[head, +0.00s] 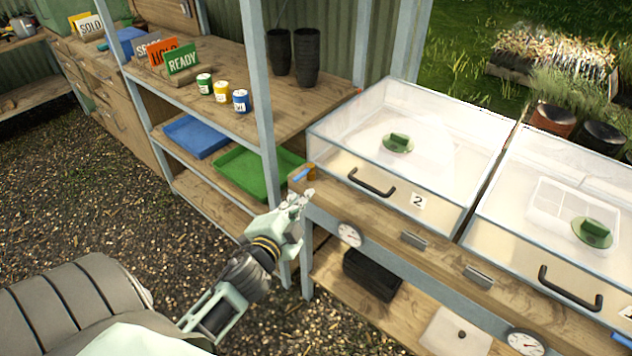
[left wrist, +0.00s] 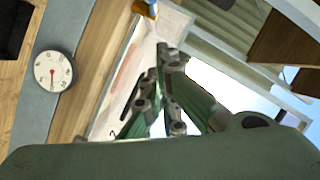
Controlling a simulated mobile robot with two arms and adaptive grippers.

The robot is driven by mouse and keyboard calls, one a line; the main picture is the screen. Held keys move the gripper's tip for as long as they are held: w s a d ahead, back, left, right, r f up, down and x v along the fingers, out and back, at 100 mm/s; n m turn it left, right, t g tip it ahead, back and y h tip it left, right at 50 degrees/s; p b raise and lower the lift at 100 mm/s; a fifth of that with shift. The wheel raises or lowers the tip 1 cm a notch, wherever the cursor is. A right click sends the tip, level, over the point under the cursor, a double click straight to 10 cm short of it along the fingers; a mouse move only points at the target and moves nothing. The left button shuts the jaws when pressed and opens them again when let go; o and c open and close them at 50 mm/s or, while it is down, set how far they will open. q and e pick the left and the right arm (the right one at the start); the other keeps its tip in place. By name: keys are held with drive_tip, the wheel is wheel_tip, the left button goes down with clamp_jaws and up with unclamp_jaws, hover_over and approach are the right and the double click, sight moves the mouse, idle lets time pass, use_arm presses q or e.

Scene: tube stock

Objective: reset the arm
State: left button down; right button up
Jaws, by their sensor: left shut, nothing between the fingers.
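My left gripper (head: 298,202) is in the middle of the head view, in front of the wooden bench (head: 395,243) and beside a grey-blue post. Its fingers are shut and hold nothing. In the left wrist view the gripper (left wrist: 165,90) shows its fingers close together, with a glass box and the bench edge behind them. The arm reaches up from the lower left of the head view. My right gripper is in neither view.
Two glass-lidded boxes (head: 345,150) with black handles stand on the bench. Round dials (head: 350,235) sit on its front edge. Left of the post, shelves hold a green tray (head: 235,177), a blue tray (head: 196,137), small cans and signs. The gravel floor is clear.

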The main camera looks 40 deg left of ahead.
use_arm(q)
drive_tip(key=s+d+f+n+g+h, duration=0.1)
drive_tip(key=s+d+f+g, duration=0.2)
drive_tip(key=f, duration=0.8)
drive_tip(key=s+d+f+n+g, duration=0.15)
drive_tip(key=s+f, duration=0.35)
drive_tip(key=f, duration=0.7)
drive_tip(key=s+d+f+n+g+h, duration=0.1)
drive_tip(key=s+f+g, duration=0.25)
drive_tip(key=f, duration=0.75)
drive_tip(key=s+d+f+n+g, duration=0.1)
drive_tip(key=s+d+f+g, duration=0.1)
drive_tip(key=s+f, duration=0.4)
drive_tip(key=s+d+f+n+g+h, duration=0.1)
drive_tip(key=s+f, duration=0.5)
drive_tip(key=s, duration=0.8)
drive_tip(key=s+d+f+n+g, duration=0.1)
drive_tip(key=s+d+f+g, duration=0.3)
drive_tip(key=s, duration=0.6)
wheel_tip(320, 180, down, 2)
drive_tip(key=shift+d+f+h, duration=0.2)
drive_tip(key=shift+d+h, duration=0.05)
drive_tip(key=shift+h, duration=0.05)
